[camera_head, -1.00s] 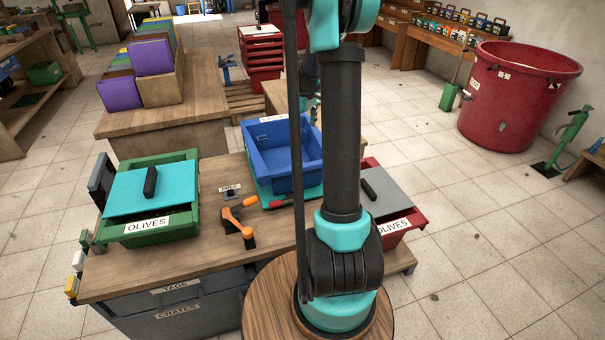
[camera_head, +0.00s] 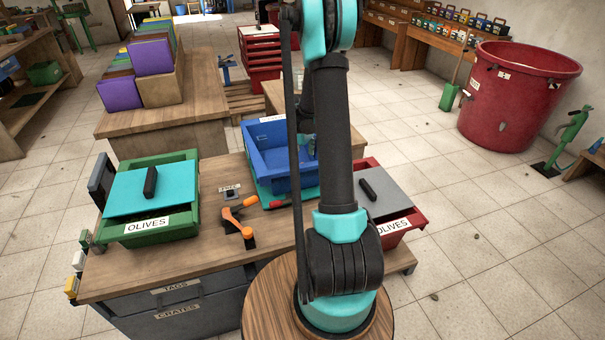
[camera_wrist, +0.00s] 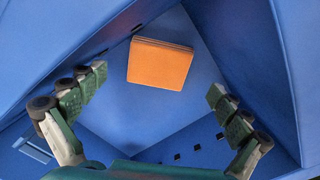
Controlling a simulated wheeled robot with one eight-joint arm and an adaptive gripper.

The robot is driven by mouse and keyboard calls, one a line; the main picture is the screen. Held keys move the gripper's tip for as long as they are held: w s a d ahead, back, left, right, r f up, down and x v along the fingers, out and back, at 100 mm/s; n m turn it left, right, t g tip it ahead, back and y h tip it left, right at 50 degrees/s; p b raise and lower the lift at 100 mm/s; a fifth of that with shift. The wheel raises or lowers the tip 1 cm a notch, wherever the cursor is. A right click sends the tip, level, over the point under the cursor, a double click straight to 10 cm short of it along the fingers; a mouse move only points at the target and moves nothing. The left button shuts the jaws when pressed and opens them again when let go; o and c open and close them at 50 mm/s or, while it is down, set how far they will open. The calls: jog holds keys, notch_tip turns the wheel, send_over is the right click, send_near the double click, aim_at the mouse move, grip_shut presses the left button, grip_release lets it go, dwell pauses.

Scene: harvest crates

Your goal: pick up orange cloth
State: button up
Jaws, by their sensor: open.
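The orange cloth (camera_wrist: 160,64) is a folded flat square with layered edges. In the wrist view it lies in the blue crate (camera_wrist: 115,124), near the crate's wall. My gripper (camera_wrist: 158,82) is open and empty, with one finger on each side of the picture. The cloth shows beyond the gap between the fingers, apart from both. In the head view the blue crate (camera_head: 265,158) stands on the bench behind my arm. My arm hides part of it, and the cloth does not show there.
A green crate (camera_head: 190,222) with a teal lid stands left on the bench (camera_head: 130,275). A red crate (camera_head: 418,216) with a grey lid stands right. An orange-handled tool (camera_head: 236,226) lies in front of the blue crate. The blue crate's walls surround the cloth.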

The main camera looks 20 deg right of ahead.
jog(key=shift+w+a+f, duration=0.1)
jog(key=shift+f, duration=1.75)
jog(key=shift+c, duration=0.5)
jog(key=c, duration=1.2)
jog(key=shift+r, duration=0.1)
